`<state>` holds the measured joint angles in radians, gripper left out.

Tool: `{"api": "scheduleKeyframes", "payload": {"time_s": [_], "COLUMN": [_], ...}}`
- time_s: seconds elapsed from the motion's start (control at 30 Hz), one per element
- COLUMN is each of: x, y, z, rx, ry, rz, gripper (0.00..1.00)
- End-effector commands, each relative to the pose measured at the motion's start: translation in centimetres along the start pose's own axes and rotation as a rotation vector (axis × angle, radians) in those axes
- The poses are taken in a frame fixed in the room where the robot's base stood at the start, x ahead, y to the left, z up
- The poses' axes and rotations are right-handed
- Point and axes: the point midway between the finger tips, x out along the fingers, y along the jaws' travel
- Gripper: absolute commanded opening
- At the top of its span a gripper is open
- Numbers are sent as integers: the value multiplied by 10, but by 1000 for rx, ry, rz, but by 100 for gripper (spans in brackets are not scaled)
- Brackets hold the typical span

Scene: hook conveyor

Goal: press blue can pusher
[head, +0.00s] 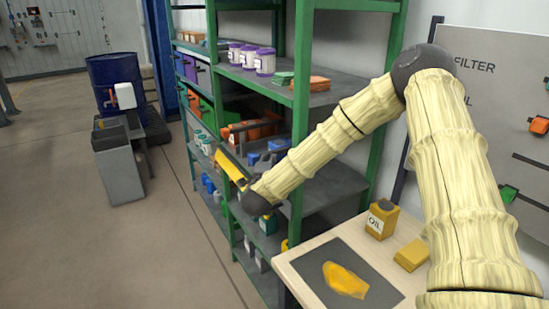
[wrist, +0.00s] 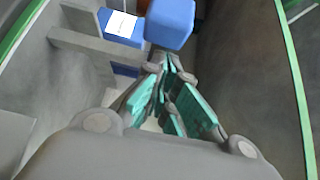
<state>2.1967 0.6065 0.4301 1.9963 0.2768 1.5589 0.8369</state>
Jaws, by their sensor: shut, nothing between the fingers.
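In the wrist view my gripper (wrist: 168,66) is shut and empty, its teal-padded fingers drawn together. A blue block-like piece (wrist: 171,24), which looks like the blue can pusher, is just beyond the fingertips. Whether the tips touch it cannot be told. Left of it, a blue can (wrist: 122,26) with a white label sits in a grey slot. In the head view my arm reaches down to the green-framed shelf, and the gripper's fingers cannot be made out. Blue pieces (head: 277,146) show on the middle shelf behind the arm.
The green shelf rack (head: 301,100) holds purple-and-white cans (head: 249,57) and orange items (head: 256,128).

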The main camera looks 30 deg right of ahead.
Motion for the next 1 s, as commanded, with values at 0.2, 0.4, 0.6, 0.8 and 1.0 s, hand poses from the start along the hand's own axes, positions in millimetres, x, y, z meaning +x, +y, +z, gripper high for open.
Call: {"api": "scheduleKeyframes", "payload": {"time_s": [0.2,0.4,0.6,0.8,1.0], "x": [-5,-5,-11,-34,-52], "y": [1,1,3,5,2], "z": [6,6,13,44,65], "rx": [0,0,0,2,1], "ry": [1,0,0,-4,-2], "rz": [1,1,0,-2,-1], "gripper": [0,0,0,0,0]}}
